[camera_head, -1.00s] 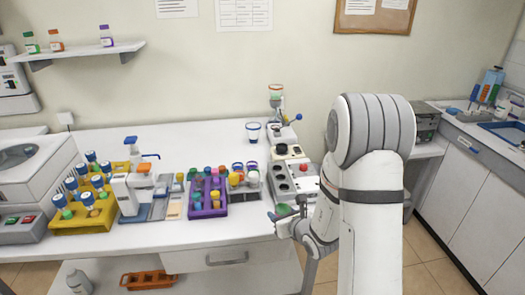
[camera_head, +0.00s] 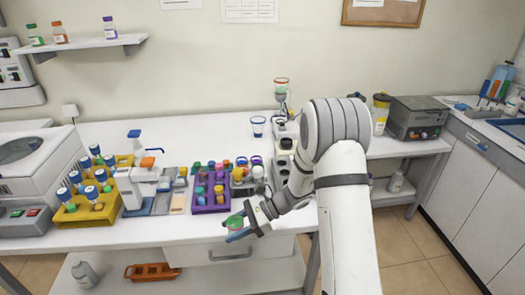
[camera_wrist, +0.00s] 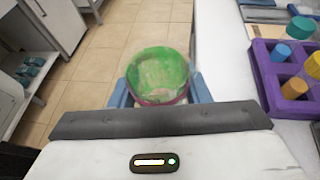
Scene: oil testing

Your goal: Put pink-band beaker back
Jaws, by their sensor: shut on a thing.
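The pink-band beaker (camera_wrist: 160,72) is in my gripper, with green contents and a pinkish band low on its near side in the wrist view. In the head view the beaker (camera_head: 235,221) shows small and green at the table's front edge, in front of the purple rack. My gripper (camera_head: 238,230) is shut on it, with a blue finger on each side. In the wrist view, floor shows behind the beaker.
The purple rack (camera_head: 209,208) with coloured caps stands left of the holder; it also shows at the wrist view's right (camera_wrist: 262,75). A yellow rack (camera_head: 84,213) is at left.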

